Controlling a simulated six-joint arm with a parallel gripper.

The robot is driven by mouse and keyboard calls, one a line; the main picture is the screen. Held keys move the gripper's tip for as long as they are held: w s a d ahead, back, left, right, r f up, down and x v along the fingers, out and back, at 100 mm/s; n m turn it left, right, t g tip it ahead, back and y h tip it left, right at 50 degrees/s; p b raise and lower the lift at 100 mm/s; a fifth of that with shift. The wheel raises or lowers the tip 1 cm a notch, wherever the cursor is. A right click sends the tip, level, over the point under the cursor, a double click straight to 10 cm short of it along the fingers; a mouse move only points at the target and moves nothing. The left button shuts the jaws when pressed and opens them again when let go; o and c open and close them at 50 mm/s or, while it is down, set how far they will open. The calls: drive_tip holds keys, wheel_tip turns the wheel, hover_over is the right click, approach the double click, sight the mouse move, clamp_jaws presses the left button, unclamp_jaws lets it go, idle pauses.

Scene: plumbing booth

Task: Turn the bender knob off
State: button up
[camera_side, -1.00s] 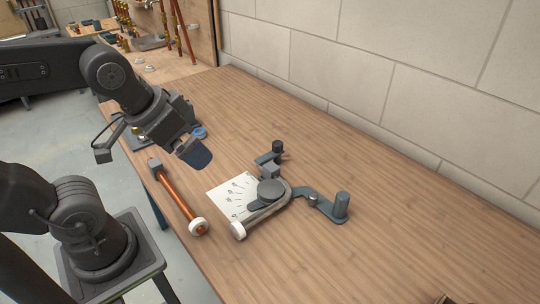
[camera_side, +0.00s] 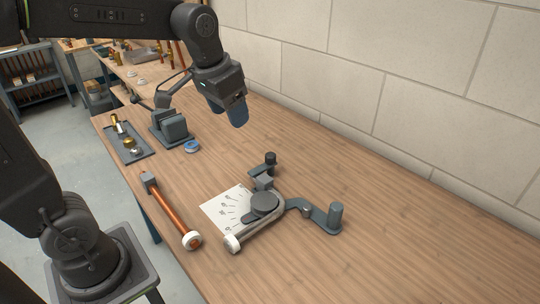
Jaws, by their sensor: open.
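The bender is a grey tool lying on the wooden bench in the side view. It has a round dark disc (camera_side: 264,204), a white angle-marked plate (camera_side: 219,213), and a lever arm ending in an upright grey post (camera_side: 335,214). A smaller dark knob (camera_side: 270,158) stands on a short arm at its back. I cannot tell which part is the knob to be turned. My gripper (camera_side: 238,114) has blue fingertips and hangs above the bench, up and left of the bender. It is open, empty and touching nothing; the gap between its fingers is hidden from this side.
A copper pipe (camera_side: 172,209) with a white end lies left of the bender. A grey vise-like block (camera_side: 170,125), a blue ring (camera_side: 192,146) and a dark tray (camera_side: 130,143) of brass fittings are farther back. A block wall (camera_side: 400,80) runs behind; the bench's right is clear.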

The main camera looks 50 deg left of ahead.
drive_tip(key=w+a+f+g, duration=0.1)
drive_tip(key=w+a+f, duration=0.1)
drive_tip(key=w, duration=0.3)
drive_tip(key=w+a+f+g, duration=0.1)
drive_tip(key=w+a+f, duration=0.1)
drive_tip(key=w, duration=0.3)
drive_tip(key=g, duration=0.1)
approach(271, 154)
wheel_tip(271, 154, down, 10)
drive_tip(key=shift+a+f, duration=0.1)
clamp_jaws()
